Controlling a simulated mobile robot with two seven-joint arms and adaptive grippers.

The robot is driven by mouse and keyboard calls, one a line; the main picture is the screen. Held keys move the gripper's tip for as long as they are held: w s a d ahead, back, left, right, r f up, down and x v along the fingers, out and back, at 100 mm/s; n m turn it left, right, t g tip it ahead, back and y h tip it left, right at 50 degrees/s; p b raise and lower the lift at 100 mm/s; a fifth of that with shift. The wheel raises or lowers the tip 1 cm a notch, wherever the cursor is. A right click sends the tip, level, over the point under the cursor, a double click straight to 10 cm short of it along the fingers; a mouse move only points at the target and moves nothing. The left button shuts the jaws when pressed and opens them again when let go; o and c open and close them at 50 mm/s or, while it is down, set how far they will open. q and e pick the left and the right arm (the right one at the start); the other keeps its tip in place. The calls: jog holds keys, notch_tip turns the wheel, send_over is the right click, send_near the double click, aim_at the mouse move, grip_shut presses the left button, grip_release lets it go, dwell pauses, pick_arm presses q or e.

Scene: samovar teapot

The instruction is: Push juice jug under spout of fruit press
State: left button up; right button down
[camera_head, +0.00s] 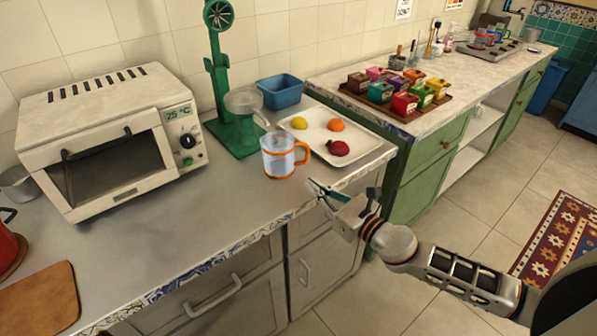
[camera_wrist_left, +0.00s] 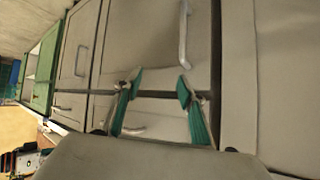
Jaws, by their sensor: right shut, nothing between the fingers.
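The juice jug (camera_head: 279,157), clear with an orange rim, base and handle, stands upright on the counter in the head view.
A white tray (camera_head: 360,165) with a lemon, an orange and a pomegranate lies right of the jug. A blue bin (camera_head: 281,92) stands behind. A toaster oven (camera_head: 108,137) stands left. The counter (camera_head: 190,220) is clear between oven and front edge.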

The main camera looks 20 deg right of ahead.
aim_at(290, 168)
jog(key=x, duration=0.6)
jog(key=shift+w+a, duration=0.15)
jog(key=shift+w, duration=0.15)
jog(key=shift+w, duration=0.1)
jog(key=shift+p+x, duration=0.3)
jog(key=shift+x, duration=0.65)
jog(key=shift+f, duration=0.1)
